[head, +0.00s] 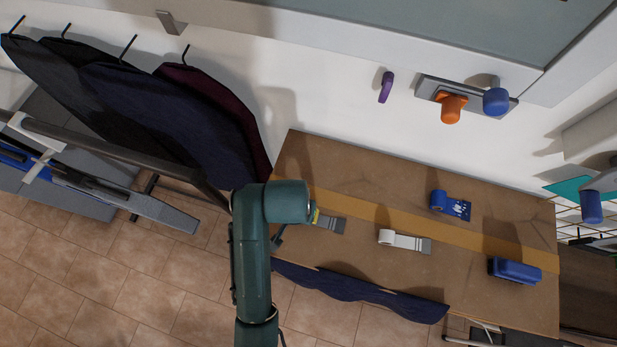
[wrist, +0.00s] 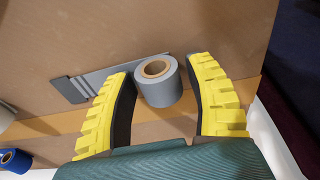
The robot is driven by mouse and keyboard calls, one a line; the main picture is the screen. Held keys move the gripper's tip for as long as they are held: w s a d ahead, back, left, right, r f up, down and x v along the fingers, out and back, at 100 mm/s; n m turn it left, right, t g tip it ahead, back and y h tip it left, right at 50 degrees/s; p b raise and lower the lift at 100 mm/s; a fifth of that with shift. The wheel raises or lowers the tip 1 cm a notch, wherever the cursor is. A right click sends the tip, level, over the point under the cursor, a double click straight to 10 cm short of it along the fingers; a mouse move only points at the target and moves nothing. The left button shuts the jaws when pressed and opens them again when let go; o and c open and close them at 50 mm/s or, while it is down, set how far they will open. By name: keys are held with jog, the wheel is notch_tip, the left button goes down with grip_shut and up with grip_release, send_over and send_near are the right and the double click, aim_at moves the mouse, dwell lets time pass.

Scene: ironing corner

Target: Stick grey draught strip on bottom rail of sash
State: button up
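The grey draught strip is a grey roll (wrist: 158,84) with a brown core and a flat grey tail (wrist: 85,87) in the wrist view. The tail also shows on the board in the head view (head: 330,225). My gripper (wrist: 165,105) has yellow ridged fingers, open on either side of the roll. The left finger is very close to the roll; a gap shows at the right finger. In the head view my arm hides most of my gripper (head: 314,216) and the roll. The pale bottom rail of the sash (head: 340,47) runs along the top, below the grey-blue pane (head: 430,22).
On the brown board (head: 345,165) lie a white roll (head: 405,241), a blue roll (head: 450,205) and a blue block (head: 515,270). Orange and blue knobs (head: 452,107) and a purple hook (head: 386,87) are on the wall. Dark clothes (head: 165,110) hang at left.

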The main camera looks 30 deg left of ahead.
jog(key=c, duration=0.9)
jog(key=shift+o, duration=0.2)
